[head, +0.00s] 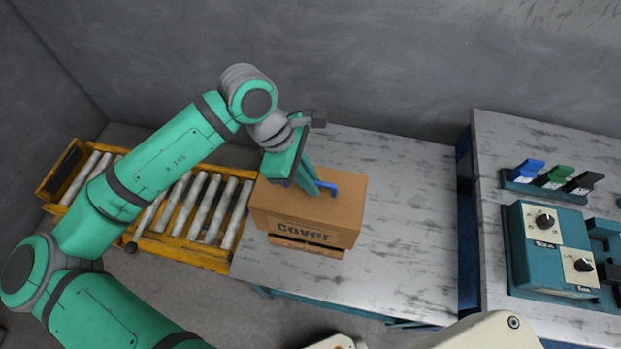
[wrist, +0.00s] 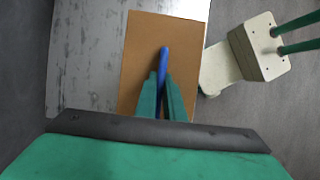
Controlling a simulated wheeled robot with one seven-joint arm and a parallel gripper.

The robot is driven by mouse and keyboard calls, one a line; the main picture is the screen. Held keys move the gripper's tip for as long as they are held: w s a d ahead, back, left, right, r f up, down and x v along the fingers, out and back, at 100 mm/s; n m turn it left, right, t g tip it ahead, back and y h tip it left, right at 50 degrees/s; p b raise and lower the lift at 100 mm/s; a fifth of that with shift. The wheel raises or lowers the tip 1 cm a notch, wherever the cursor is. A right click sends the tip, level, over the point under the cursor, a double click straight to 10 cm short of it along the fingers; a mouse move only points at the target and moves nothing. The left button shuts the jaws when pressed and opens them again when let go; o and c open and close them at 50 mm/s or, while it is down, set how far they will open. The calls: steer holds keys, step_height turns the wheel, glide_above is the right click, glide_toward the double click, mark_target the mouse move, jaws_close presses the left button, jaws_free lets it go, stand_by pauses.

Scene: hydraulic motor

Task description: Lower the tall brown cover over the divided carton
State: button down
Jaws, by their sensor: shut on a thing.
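The brown cover (head: 342,212), marked "Cover" on its front, is in the middle of the head view, over the left part of the grey table. Its flat top (wrist: 142,50) fills the middle of the wrist view. My gripper (head: 318,188) is above the cover with its fingers shut on the blue handle on top; the handle (wrist: 164,58) sticks out beyond the fingertips in the wrist view. A brown strip of the carton (head: 305,247) shows below the cover's front edge, with a dark gap between them. The carton's inside and dividers are hidden by the cover.
The table (head: 405,240) is bare to the right of the cover. A roller conveyor (head: 205,205) with a yellow frame adjoins on the left. A second table on the right holds a teal control box (head: 545,250) and blue, green and black switches (head: 555,177).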

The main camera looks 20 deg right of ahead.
steer(key=shift+f, duration=0.15)
step_height(320, 180, down, 15)
stand_by(4.0)
steer(key=c, duration=1.3)
jaws_free()
steer(key=shift+r, duration=3.55)
